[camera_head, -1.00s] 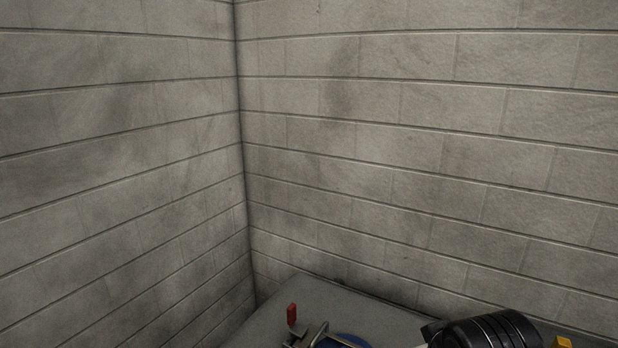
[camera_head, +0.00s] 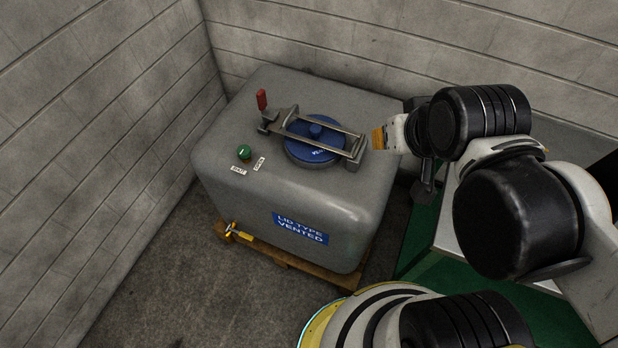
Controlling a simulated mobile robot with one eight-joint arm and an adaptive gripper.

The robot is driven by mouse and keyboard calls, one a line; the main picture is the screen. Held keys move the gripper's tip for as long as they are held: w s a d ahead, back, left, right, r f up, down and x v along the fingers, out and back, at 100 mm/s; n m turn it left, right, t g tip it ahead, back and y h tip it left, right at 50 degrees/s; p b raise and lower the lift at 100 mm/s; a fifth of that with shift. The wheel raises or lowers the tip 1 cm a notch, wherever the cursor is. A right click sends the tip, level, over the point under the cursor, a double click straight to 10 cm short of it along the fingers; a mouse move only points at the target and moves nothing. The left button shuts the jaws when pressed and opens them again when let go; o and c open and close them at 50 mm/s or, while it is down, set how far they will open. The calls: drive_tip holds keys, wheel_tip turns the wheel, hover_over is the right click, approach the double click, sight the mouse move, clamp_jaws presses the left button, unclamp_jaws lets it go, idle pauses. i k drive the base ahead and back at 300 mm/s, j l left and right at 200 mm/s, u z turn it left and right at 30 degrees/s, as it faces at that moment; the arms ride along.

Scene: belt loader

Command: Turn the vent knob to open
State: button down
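The vent knob (camera_head: 244,151) is a small round green knob on the top of a grey tank (camera_head: 225,182), left of the blue lid. Two small white labels lie in front of it: one reading SHUT (camera_head: 238,170) to the left, and one reading OPEN (camera_head: 259,164) to the right. The knob's pointer is too small to read. My gripper (camera_head: 426,178) appears as a dark part below my arm at the right, beyond the tank's right side and well apart from the knob. It is mostly hidden, so its fingers cannot be made out.
A blue lid (camera_head: 302,152) sits under a metal clamp bar (camera_head: 351,149) with an upright red handle (camera_head: 261,100). A yellow-handled valve (camera_head: 240,235) sticks out low on the tank front. The tank stands on a wooden pallet (camera_head: 283,257) near block walls (camera_head: 110,110). Floor at front left is clear.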

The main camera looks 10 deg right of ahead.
sight(245, 151)
drive_tip(key=j+u, duration=0.15)
drive_tip(key=u, duration=0.7)
